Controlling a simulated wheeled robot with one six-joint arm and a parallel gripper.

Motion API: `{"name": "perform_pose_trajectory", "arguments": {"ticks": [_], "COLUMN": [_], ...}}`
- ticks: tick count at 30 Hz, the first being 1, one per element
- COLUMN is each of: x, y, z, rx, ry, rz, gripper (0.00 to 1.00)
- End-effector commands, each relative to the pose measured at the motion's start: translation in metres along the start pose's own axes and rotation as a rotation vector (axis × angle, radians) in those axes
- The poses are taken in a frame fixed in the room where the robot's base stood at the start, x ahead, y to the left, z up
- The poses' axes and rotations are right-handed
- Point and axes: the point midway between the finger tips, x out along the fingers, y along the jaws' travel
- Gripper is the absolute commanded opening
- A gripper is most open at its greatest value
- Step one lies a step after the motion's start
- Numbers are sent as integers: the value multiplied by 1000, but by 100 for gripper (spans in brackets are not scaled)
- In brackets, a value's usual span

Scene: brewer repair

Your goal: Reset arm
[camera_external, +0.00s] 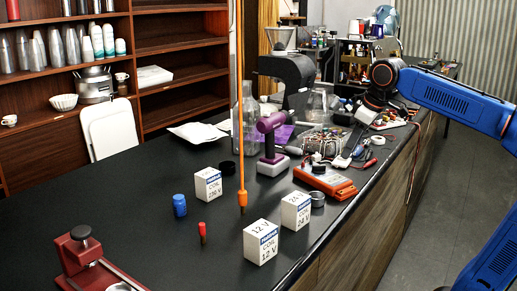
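My blue arm enters from the right and reaches over the counter's right edge. Its black wrist joint is bent, and the end points down toward the counter. My gripper (343,160) is small and dark here, low beside the cluttered parts and just behind the orange meter (325,180). I cannot tell whether its fingers are open or shut, or whether it touches anything. No held object can be made out.
A purple tool (270,140) and wired parts (322,141) are near my gripper. The left counter is fairly clear.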

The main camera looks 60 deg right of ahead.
Motion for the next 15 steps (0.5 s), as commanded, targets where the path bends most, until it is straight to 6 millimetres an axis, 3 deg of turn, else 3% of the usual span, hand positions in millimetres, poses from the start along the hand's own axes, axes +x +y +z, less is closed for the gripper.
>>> {"name": "perform_pose_trajectory", "arguments": {"ticks": [1, 6, 15], "x": [2, 15, 44], "y": [10, 26, 27], "z": [18, 64, 120], "rx": [48, 169, 270], "ry": [13, 46, 80], "rz": [15, 49, 74], "gripper": [30, 30, 30]}}
